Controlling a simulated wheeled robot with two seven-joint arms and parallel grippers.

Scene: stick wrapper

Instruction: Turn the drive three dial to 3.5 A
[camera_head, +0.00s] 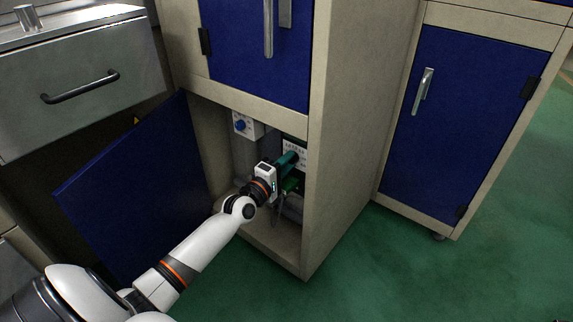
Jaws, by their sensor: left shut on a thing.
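My left gripper (291,157) reaches into the open lower compartment of the cabinet. Its teal fingers are shut on a dial at the white panel (296,146) on the compartment's right side. The fingers cover the dial, so its pointer and setting cannot be read. The panel's small dark markings are too small to read. A second white unit with a blue dial (240,125) sits further left in the compartment, apart from my gripper. I cannot tell any drive numbers from the labels. My right gripper is not in view.
The open blue door (135,190) hangs to the left of my forearm. The cabinet's beige side wall (335,130) stands close to the right of my gripper. A green part (292,184) lies below the fingers. Green floor (400,265) is clear at right.

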